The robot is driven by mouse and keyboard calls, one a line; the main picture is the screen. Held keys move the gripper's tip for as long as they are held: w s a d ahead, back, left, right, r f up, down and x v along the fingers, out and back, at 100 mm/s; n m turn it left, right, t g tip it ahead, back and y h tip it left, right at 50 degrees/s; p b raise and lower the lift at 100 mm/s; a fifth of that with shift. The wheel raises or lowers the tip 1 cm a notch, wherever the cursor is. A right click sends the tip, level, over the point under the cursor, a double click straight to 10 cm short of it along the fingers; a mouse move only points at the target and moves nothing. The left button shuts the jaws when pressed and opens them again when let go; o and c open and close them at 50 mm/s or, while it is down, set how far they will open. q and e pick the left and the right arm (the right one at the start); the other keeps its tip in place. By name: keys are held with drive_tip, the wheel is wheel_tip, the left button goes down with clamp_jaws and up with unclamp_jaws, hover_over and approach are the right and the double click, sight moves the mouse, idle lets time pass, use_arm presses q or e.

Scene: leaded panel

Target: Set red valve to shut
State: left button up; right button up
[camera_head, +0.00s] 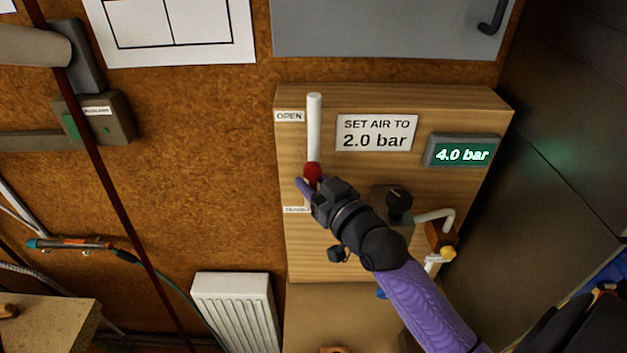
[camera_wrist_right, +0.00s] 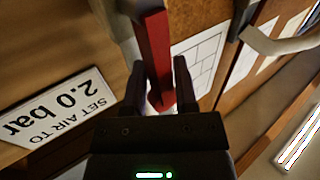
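The red valve (camera_head: 312,171) is on the wooden panel, at the lower end of an upright white pipe (camera_head: 314,125). My right gripper (camera_head: 308,188) is at the red valve and hides part of it. In the right wrist view the red handle (camera_wrist_right: 155,50) runs between the two fingers of my right gripper (camera_wrist_right: 160,68). The fingers are close on both sides of it; I cannot tell whether they press on it. An OPEN label (camera_head: 289,116) is beside the pipe's upper part. A lower label (camera_head: 296,210) is too small to read. My left gripper is not in view.
The wooden panel (camera_head: 400,105) carries a sign (camera_head: 376,133) reading "SET AIR TO 2.0 bar", a display (camera_head: 462,151) reading 4.0 bar and a black knob (camera_head: 398,200). My right forearm passes in front of its lower right. A white radiator (camera_head: 236,310) stands below left.

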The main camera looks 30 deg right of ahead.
clamp_jaws()
idle(1.3)
